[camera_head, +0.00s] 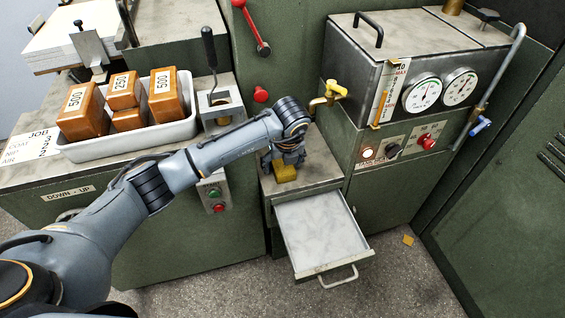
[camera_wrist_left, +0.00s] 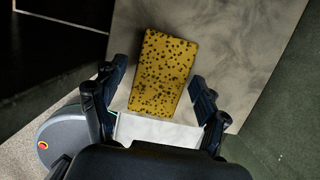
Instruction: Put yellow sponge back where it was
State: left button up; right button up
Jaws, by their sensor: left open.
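The yellow sponge (camera_head: 285,173) rests on the grey top of a small cabinet (camera_head: 322,168), just behind an open drawer (camera_head: 322,228). In the left wrist view the sponge (camera_wrist_left: 162,75) shows dark pores and lies between and ahead of the two fingers. My left gripper (camera_head: 284,160) is open and points down over the sponge; in the wrist view its fingers (camera_wrist_left: 160,98) stand apart, with gaps on both sides of the sponge. In the head view the gripper hides part of the sponge. My right gripper is not in view.
The drawer hangs out at the front and looks empty. A brass tap (camera_head: 324,100) and a grey tank (camera_head: 385,75) with gauges stand at the right. A white tray (camera_head: 130,140) of orange weights is at the left. A small yellow piece (camera_head: 408,240) lies on the floor.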

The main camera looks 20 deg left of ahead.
pick_arm(q)
jog(key=shift+r, duration=0.1)
jog(key=shift+r, duration=0.15)
jog(key=p+v, duration=0.2)
jog(key=v, duration=1)
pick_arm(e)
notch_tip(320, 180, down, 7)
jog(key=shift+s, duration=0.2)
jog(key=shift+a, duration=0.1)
